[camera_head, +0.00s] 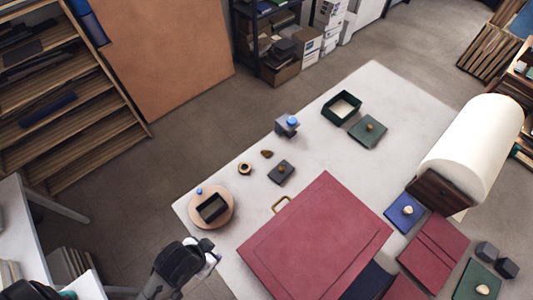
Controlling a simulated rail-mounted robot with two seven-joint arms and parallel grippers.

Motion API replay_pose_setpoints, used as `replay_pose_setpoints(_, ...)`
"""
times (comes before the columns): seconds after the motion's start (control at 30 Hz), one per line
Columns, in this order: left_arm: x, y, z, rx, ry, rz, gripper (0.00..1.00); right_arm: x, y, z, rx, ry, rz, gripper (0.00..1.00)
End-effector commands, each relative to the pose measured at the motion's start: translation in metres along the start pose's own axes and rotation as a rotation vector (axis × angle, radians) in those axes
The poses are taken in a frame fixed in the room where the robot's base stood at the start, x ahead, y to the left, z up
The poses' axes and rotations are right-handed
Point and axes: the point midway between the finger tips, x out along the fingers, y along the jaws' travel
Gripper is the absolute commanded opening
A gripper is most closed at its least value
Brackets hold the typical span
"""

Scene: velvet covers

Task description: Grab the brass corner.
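A thin brass-coloured angular piece (281,203) shows at the top left edge of the large red cover (318,240); the rest of it seems hidden by the cover. I cannot tell its full shape. A small brown-gold piece (266,153) lies in the open on the pale table, beside a small ring (244,168). My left gripper (213,260) is at the table's near left edge, left of the red cover and apart from the brass piece. Its fingers are too unclear to tell open or shut. My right gripper is not in view.
A round wooden tray (226,190) holds a dark box. A dark knobbed lid (281,172), a grey block with a blue top (287,125), a green open box (341,107) and a green lid (367,131) stand farther back. A white roll (475,145) stands at right.

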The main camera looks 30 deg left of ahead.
Motion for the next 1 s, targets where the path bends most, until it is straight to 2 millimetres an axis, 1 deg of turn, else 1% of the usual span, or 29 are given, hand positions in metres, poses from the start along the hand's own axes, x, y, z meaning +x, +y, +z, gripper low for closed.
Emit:
replay_pose_setpoints(0.23, 0.0000, 0.0000, 0.0000, 0.000, 0.000, 0.000, 0.49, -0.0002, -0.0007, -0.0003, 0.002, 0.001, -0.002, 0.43)
replay_pose_setpoints(0.27, 0.0000, 0.0000, 0.0000, 0.000, 0.000, 0.000, 0.51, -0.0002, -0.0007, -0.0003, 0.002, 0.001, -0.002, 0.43)
replay_pose_setpoints(0.6, 0.0001, 0.0000, 0.0000, 0.000, 0.000, 0.000, 0.83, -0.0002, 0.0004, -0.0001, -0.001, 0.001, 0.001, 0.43)
replay_pose_setpoints(1.0, 0.0001, 0.0003, 0.0002, 0.000, -0.001, 0.001, 0.83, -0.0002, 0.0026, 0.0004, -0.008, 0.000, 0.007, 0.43)
